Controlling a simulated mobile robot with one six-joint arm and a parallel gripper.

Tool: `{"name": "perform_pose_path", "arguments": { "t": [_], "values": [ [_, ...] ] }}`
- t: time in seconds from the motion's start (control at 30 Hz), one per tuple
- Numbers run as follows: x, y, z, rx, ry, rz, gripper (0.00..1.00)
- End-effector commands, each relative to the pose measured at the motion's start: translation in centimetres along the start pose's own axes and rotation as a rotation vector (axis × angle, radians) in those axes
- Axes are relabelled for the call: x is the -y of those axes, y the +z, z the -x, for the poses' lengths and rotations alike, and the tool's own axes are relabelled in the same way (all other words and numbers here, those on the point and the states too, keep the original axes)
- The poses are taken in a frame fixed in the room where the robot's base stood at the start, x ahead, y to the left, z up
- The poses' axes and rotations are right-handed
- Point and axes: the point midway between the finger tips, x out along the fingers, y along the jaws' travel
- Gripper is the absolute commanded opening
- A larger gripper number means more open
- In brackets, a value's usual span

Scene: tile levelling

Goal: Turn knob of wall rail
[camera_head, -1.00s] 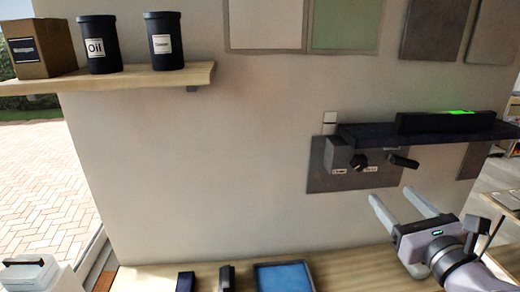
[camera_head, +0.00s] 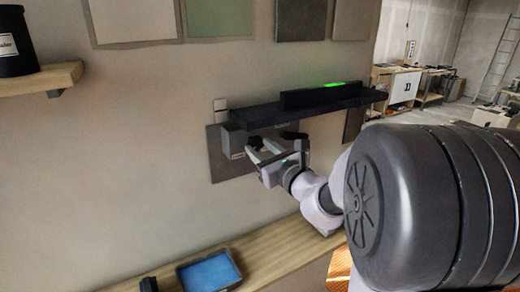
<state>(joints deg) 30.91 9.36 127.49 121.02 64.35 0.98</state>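The wall rail (camera_head: 262,115) is a dark horizontal ledge on the wall, with a black level (camera_head: 312,97) showing a green display on top. Under the rail, on a grey plate (camera_head: 220,166), sit a grey box (camera_head: 233,139) and a small dark knob (camera_head: 255,141). A second dark handle (camera_head: 293,135) is to its right, partly behind my gripper. My gripper (camera_head: 257,147) is just below the rail, with its two fingers apart and pointing at the wall by the left knob. I cannot tell whether the fingers touch the knob.
A wooden bench (camera_head: 262,248) runs along the wall below, with a blue tray (camera_head: 209,273) and a small dark block (camera_head: 149,284). A wooden shelf (camera_head: 62,76) with a black canister (camera_head: 14,45) is at upper left. The wall between is clear.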

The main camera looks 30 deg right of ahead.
Motion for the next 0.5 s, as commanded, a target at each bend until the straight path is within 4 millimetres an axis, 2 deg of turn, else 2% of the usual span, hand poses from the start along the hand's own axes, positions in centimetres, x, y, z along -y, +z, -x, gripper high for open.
{"name": "perform_pose_path", "arguments": {
  "t": [0.03, 0.17, 0.27, 0.4, 0.5],
  "values": [
    [0.01, 0.00, 0.01, 0.000, 0.000, 0.000, 0.24],
    [0.01, 0.01, 0.02, 0.000, 0.000, 0.000, 0.00],
    [0.06, 0.30, 0.01, -0.001, 0.000, -0.053, 0.00],
    [0.11, 0.64, 0.01, -0.004, 0.000, -0.290, 0.00],
    [0.09, 0.44, 0.01, -0.001, 0.000, -0.394, 0.00]
  ]
}}
